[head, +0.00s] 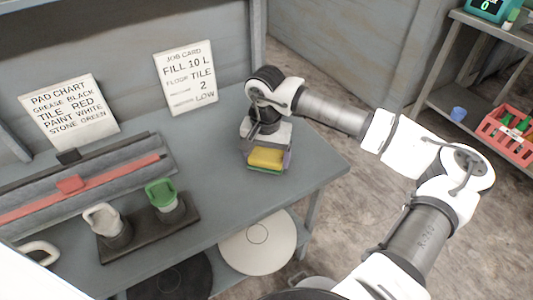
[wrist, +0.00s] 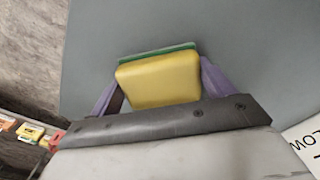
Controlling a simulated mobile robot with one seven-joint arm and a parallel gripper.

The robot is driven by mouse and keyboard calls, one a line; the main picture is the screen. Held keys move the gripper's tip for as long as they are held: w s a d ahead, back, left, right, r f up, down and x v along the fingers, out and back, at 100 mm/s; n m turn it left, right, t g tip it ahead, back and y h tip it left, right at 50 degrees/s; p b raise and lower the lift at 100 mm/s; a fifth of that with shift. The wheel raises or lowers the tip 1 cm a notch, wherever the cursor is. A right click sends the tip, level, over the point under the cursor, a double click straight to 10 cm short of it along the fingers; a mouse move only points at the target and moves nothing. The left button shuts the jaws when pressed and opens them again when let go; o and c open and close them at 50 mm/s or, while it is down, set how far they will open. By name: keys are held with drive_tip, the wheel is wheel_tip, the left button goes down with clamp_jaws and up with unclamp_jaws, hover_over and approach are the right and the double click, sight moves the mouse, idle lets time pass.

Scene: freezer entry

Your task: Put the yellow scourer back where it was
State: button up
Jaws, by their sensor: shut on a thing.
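The yellow scourer (head: 266,158) is a yellow sponge block with a green layer on one face. In the head view it is at my gripper (head: 266,164), near the right end of the grey bench (head: 225,190). In the wrist view the scourer (wrist: 160,80) sits between the two purple fingers of my gripper (wrist: 158,85), which are shut on its sides. The green layer shows along its far edge. Whether the scourer touches the bench top or is held just above it, I cannot tell.
A dark tray (head: 150,240) holds a green-topped item (head: 161,194) and a whitish one (head: 102,219). Two cards, the pad chart (head: 68,112) and job card (head: 186,76), stand at the back. The bench around my gripper is clear.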

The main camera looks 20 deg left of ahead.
sight(266, 155)
drive_tip(key=shift+f, duration=0.15)
drive_tip(key=o, duration=0.9)
wheel_tip(266, 155, up, 12)
drive_tip(key=shift+r+b, duration=0.2)
drive_tip(key=shift+b, duration=0.95)
